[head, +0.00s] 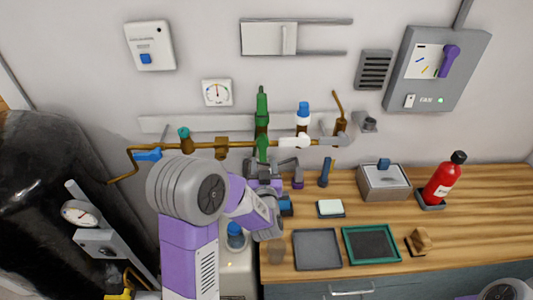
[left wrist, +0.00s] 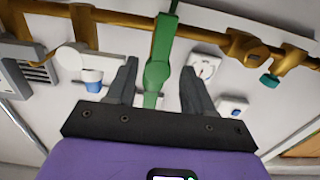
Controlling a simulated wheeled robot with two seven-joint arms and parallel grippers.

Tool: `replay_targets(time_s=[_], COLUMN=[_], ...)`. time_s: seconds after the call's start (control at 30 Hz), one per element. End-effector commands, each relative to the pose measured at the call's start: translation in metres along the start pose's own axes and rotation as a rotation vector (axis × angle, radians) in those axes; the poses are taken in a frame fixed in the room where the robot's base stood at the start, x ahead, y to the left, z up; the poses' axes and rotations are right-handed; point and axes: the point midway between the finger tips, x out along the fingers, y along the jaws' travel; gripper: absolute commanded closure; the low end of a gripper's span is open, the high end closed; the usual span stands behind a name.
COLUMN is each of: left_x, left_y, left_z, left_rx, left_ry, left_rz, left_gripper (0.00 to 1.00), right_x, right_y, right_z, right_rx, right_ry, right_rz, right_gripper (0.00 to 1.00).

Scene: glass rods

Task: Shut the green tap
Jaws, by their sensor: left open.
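The green tap (head: 262,108) is on the brown pipe along the wall, its long handle upright and across the pipe. In the left wrist view the green tap (left wrist: 158,62) runs between my two fingers, with a visible gap on each side. My left gripper (head: 263,168) is just below the tap in the head view; it is open, and its fingers (left wrist: 160,70) straddle the green handle without visibly gripping it. The gripper hides part of the tap's lower end in the head view. My right gripper is not in view.
On the same pipe are a blue lever (head: 147,155), a teal knob (head: 185,134) and a white valve with blue cap (head: 303,110). A gauge (head: 217,92) hangs above. The wooden bench (head: 480,205) holds trays, a box and a red bottle (head: 443,182).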

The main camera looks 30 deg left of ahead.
Motion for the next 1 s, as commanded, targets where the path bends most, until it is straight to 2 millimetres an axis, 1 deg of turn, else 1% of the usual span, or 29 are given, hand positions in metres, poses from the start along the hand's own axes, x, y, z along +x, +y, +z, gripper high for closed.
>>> replay_targets(time_s=[0.03,0.17,0.4,0.53,0.7,0.93,0.97,1.0], left_x=[0.002,0.014,0.052,0.066,0.075,0.076,0.076,0.075], left_y=[0.000,0.000,-0.001,0.000,0.000,0.000,0.000,0.000], left_z=[0.003,0.002,0.002,0.002,0.002,0.002,0.002,0.002], left_rx=[-0.001,-0.002,0.000,-0.001,-0.001,-0.001,-0.001,-0.001], left_ry=[0.001,0.002,0.001,0.000,-0.001,-0.001,-0.001,0.000], left_rz=[-0.001,-0.001,-0.001,-0.001,0.000,0.001,0.001,0.001], left_gripper=[0.48,0.48,0.48,0.48,0.48,0.48,0.51,0.57], right_x=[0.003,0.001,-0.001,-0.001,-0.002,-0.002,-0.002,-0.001], right_y=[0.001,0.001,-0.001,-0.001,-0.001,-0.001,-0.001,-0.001], right_z=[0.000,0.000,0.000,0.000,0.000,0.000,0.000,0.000], right_rx=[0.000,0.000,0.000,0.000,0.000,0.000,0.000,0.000], right_ry=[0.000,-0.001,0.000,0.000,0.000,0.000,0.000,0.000], right_rz=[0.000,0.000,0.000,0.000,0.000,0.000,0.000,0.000], right_gripper=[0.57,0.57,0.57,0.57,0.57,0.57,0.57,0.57])
